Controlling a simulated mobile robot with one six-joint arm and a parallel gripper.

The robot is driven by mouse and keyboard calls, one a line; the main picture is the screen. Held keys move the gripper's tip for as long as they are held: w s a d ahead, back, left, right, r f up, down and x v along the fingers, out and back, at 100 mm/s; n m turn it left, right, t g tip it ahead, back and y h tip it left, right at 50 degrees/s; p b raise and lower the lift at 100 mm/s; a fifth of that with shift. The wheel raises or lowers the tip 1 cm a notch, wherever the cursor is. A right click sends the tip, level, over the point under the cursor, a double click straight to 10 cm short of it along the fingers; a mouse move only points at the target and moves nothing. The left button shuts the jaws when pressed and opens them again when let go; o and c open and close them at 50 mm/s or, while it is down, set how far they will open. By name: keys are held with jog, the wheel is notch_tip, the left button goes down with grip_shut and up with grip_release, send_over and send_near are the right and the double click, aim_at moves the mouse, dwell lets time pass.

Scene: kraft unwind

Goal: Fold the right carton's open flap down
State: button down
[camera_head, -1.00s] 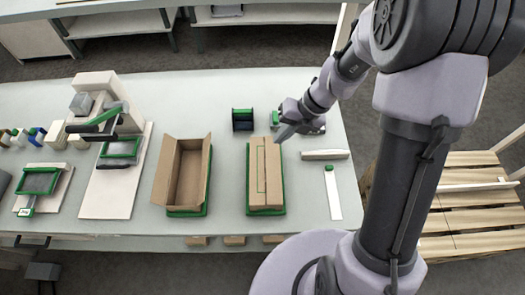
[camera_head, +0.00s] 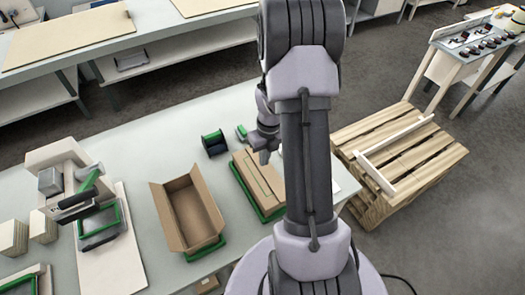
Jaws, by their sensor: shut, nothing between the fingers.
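The right carton (camera_head: 252,178) is a brown box on a green-edged base. The part of its top that shows looks flat and closed, with a seam along its length; I see no flap standing up there. My arm hides its right side. My gripper (camera_head: 263,157) is shut and empty at the carton's far end, pointing down, close above or beside it; I cannot tell whether it touches. The left carton (camera_head: 187,213) stands open with its inside showing, on another green-edged base.
A dark spool with green rims (camera_head: 214,143) stands behind the cartons. A stand with a green lever (camera_head: 85,190) is at the left of the table (camera_head: 150,140). A wooden pallet stack (camera_head: 395,150) is beyond the table's right end. The table between stand and left carton is clear.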

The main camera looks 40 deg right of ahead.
aim_at(262, 174)
notch_tip(262, 174, down, 5)
jog(key=shift+a+r+b, duration=0.15)
jog(key=shift+r+b, duration=0.05)
jog(key=shift+b, duration=0.1)
jog(key=shift+a+f, duration=0.1)
jog(key=shift+f, duration=0.35)
